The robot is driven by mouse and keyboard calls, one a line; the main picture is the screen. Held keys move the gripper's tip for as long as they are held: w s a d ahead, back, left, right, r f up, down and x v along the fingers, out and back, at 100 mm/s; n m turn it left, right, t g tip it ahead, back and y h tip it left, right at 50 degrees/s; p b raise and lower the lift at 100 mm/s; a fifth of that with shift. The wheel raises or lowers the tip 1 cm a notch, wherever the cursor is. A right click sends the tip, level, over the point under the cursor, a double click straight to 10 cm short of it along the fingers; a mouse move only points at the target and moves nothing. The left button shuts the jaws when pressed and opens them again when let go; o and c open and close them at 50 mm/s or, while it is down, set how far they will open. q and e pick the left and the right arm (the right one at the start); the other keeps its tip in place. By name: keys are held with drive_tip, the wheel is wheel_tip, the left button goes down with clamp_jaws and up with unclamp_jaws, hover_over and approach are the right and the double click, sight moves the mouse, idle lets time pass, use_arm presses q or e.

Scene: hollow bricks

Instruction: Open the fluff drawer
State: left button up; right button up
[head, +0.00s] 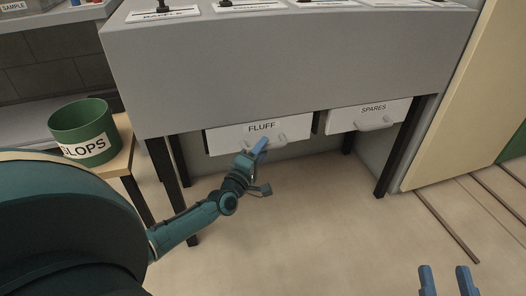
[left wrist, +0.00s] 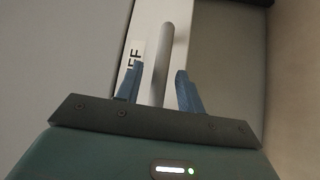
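The fluff drawer (head: 225,140) is a white front labelled FLUFF, hung under the grey bench; it looks shut. Its pale bar handle (head: 281,142) is partly hidden by my left gripper (head: 260,146), which is at the handle. In the left wrist view the handle (left wrist: 164,50) runs between the two blue fingertips of my left gripper (left wrist: 158,82). The fingers stand apart, with gaps beside the bar. My right gripper (head: 446,278) is at the bottom right of the head view, with its fingers apart and nothing between them, away from the drawers.
A second drawer labelled SPARES (head: 345,120) hangs to the right. Dark bench legs (head: 400,150) stand beside the drawers. A green bucket (head: 80,125) sits on a wooden stool (head: 122,160) at left. The floor (head: 310,220) before the drawers is clear.

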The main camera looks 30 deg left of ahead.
use_arm(q)
drive_tip(key=shift+w+r, duration=0.1)
drive_tip(key=shift+w, duration=0.6)
drive_tip(key=shift+c, duration=0.6)
clamp_jaws()
